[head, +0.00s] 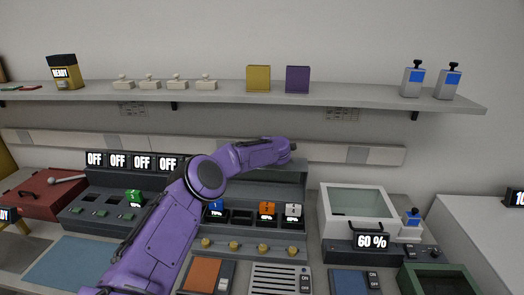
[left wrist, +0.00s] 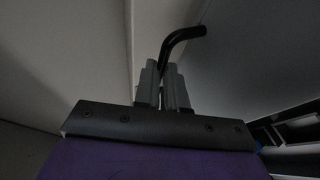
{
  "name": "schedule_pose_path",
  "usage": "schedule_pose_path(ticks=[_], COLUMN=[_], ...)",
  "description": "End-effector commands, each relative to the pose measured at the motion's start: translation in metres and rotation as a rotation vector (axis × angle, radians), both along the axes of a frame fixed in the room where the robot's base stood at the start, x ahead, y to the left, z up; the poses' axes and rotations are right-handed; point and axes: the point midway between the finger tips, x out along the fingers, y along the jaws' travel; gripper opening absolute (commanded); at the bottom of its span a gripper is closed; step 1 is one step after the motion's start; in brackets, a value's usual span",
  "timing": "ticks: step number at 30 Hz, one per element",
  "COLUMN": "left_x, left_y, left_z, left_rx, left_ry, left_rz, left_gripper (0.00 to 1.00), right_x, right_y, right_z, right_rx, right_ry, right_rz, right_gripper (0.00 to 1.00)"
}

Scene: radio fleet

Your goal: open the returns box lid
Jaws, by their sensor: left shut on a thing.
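In the left wrist view, my left gripper (left wrist: 162,76) is shut on a black bent handle (left wrist: 183,38), whose free end curves up and to the right past the fingers. Large grey surfaces lie on both sides of the handle. The view is dark, and I cannot tell which surface is the returns box lid or how far it stands open. In the head view, my purple left arm rises from the bottom and bends right over the bench, and its fingers and the handle are not visible there. My right gripper is in neither view.
A shelf (head: 220,97) with stamps and blocks runs along the wall above the arm. On the bench are a red box (head: 42,193) at left, a glass-topped white box (head: 355,212), and a green tray (head: 432,280) at lower right. The bench is crowded.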

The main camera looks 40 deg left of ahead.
Motion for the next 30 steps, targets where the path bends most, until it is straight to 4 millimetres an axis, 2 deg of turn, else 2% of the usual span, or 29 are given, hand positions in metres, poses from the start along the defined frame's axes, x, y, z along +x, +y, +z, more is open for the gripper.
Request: schedule_pose_path(ticks=[1, 3, 4, 6, 26, 30], left_x=[0.0038, 0.0040, 0.0040, 0.0039, 0.0020, 0.0000], left_y=[0.0033, 0.0032, 0.0031, 0.0030, 0.0026, -0.0032], left_z=[0.0175, 0.0174, 0.0174, 0.0171, 0.0104, 0.0125], left_rx=[0.014, 0.014, 0.014, 0.014, 0.009, 0.008], left_ry=[-0.027, -0.027, -0.027, -0.026, -0.016, -0.016], left_rz=[-0.003, -0.003, -0.003, -0.004, 0.000, -0.003], left_gripper=[0.00, 0.00, 0.17, 0.35, 0.35, 0.35], right_x=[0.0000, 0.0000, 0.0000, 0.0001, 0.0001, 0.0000], right_y=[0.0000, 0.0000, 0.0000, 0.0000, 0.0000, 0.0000], right_z=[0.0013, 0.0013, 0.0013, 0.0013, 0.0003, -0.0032], right_rx=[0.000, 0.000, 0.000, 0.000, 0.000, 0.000], right_ry=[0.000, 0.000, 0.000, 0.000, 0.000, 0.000], right_rz=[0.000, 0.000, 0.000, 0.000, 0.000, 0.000], right_gripper=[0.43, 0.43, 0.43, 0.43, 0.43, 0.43])
